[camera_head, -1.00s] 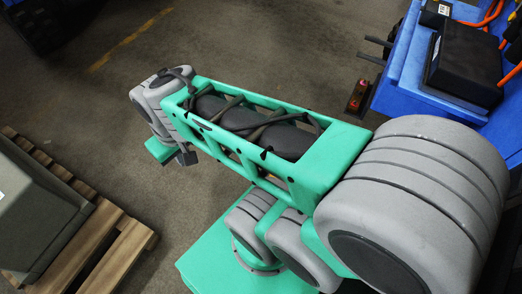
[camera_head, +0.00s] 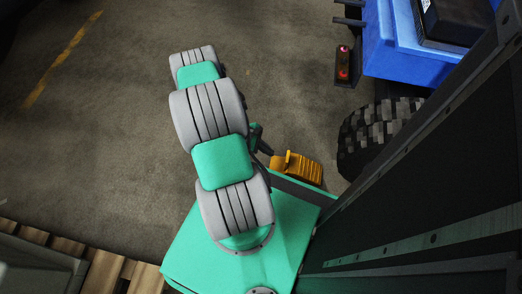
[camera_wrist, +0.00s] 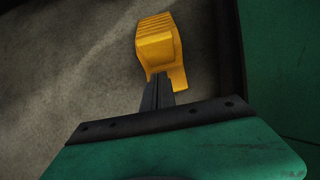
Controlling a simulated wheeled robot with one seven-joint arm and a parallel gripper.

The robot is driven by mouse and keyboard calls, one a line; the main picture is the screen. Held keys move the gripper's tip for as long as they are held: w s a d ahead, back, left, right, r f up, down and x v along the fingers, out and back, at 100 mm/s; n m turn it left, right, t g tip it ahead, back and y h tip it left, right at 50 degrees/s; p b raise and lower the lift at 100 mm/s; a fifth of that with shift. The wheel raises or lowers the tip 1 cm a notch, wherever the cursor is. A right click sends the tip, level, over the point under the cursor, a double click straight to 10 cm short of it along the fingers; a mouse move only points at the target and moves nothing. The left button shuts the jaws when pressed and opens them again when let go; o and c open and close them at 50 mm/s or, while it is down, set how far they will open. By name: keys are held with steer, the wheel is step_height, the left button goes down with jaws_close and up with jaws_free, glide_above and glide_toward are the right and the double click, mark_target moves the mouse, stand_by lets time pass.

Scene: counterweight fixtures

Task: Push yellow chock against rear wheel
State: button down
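The yellow chock (camera_head: 298,168) lies on the floor beside my green base in the head view, its ribbed slope toward the right. The black knobby rear wheel (camera_head: 372,138) of the blue vehicle is up and to the right of it, with a narrow strip of floor between them. My gripper (camera_head: 256,140) is mostly hidden by my arm in the head view, left of the chock. In the wrist view my gripper (camera_wrist: 158,92) has its dark fingers together, tips at the near end of the chock (camera_wrist: 158,45). I cannot tell whether they touch it. The wheel is not in the wrist view.
The blue vehicle (camera_head: 400,45) stands at the upper right, with a red-lit tail lamp (camera_head: 343,65) sticking out low beside it. A wooden pallet (camera_head: 105,270) bearing a grey box (camera_head: 35,268) is at the lower left. Open concrete floor lies at the upper left.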

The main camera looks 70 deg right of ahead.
steer(key=b+x, duration=0.1)
steer(key=x, duration=0.3)
steer(key=b+x, duration=0.2)
steer(key=x, duration=0.1)
steer(key=shift+s+a+f, duration=0.15)
steer(key=shift+s+f, duration=0.1)
steer(key=shift+s, duration=0.1)
steer(key=shift+s+f+b, duration=0.25)
steer(key=shift+s+b, duration=0.05)
steer(key=shift+s+a, duration=0.1)
steer(key=shift+s, duration=0.05)
steer(key=shift+w+r, duration=0.3)
steer(key=shift+w, duration=0.4)
